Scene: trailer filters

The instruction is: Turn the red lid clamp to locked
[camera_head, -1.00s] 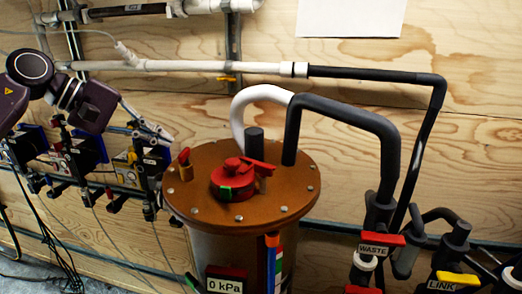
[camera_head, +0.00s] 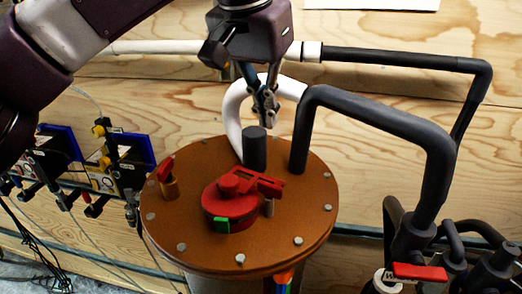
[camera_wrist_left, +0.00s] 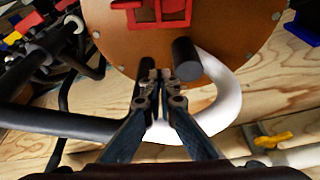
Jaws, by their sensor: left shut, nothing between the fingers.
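The red lid clamp (camera_head: 231,203) sits on the brown round lid (camera_head: 290,225) of the vessel. It has a round red body with a green mark (camera_head: 221,226) at its front and a red arm pointing right, beside a small post. In the left wrist view part of the red clamp (camera_wrist_left: 157,12) shows at the top edge. My left gripper (camera_head: 267,119) is shut and empty, pointing down above the black stub (camera_head: 255,150) at the back of the lid, behind the clamp and apart from it. Its closed fingers also show in the left wrist view (camera_wrist_left: 155,75). My right gripper is out of view.
A white hose (camera_head: 233,122) and a thick black pipe (camera_head: 375,108) rise from behind and beside the stub, close to my left gripper. A small red-handled brass valve (camera_head: 170,183) stands at the lid's left. A red-handled valve (camera_head: 419,272) is at lower right.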

